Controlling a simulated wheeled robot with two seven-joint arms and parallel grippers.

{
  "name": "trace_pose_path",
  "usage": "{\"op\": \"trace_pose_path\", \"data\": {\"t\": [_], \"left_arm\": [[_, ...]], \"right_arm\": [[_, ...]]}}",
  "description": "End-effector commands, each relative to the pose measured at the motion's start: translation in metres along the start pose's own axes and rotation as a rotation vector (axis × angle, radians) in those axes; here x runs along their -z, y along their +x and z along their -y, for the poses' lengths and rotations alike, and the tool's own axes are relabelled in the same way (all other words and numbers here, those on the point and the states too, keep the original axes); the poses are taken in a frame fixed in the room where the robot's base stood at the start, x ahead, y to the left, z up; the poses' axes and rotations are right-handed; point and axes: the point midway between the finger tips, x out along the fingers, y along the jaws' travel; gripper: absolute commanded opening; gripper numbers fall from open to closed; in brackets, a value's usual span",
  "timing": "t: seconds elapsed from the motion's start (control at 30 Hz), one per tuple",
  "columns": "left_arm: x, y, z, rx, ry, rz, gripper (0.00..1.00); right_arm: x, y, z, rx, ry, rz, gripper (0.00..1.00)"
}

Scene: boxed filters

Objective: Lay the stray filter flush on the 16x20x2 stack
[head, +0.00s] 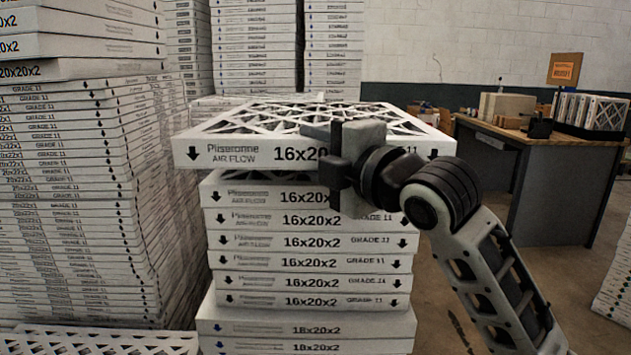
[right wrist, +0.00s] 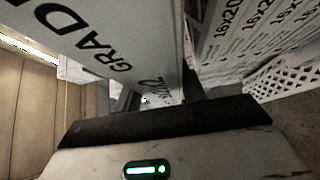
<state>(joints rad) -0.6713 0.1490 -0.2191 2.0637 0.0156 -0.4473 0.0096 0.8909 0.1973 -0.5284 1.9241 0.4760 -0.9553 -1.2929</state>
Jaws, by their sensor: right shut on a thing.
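The stray filter (head: 225,152) is a white-framed panel with a lattice top, marked 16x20. It is held above the 16x20x2 stack (head: 310,242), with a dark gap between them at the front left. Its front edge looks slightly turned against the stack, and its ends reach past the stack's sides in the head view. My right gripper (head: 342,158) is shut on the filter's front edge, right of its middle, and hides part of the label. In the right wrist view the filter (right wrist: 105,40) fills the upper left, the stack (right wrist: 235,35) the upper right. My left gripper is not seen.
A tall stack of 20x22x1 filters (head: 70,190) stands close on the left. More stacks (head: 255,50) stand behind. Wider 18x20x2 boxes (head: 305,328) lie under the stack. A wooden desk (head: 545,165) is at the right, with open floor before it.

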Motion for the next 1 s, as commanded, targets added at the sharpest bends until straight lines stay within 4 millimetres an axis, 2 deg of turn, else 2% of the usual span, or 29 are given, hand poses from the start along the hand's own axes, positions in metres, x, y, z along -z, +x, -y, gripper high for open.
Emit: {"op": "trace_pose_path", "data": {"t": [0.3,0.5,0.73,0.77,0.8,0.83,1.0], "left_arm": [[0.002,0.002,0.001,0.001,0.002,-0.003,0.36],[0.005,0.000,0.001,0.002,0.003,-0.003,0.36],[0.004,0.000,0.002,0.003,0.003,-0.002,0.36],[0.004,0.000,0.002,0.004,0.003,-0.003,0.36],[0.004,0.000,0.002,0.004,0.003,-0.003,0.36],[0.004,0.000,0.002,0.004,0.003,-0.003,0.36],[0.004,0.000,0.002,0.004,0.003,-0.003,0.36]], "right_arm": [[-0.012,0.018,0.025,-0.003,0.000,0.001,0.11],[-0.011,0.016,0.050,-0.006,-0.001,0.000,0.11],[-0.011,0.016,0.052,-0.008,-0.005,0.000,0.11],[-0.011,0.017,0.054,-0.003,-0.002,0.000,0.46],[-0.011,0.017,0.054,-0.003,-0.002,0.000,0.57],[-0.011,0.017,0.054,-0.003,-0.002,0.000,0.63],[-0.011,0.017,0.054,-0.002,-0.002,0.000,0.63]]}}
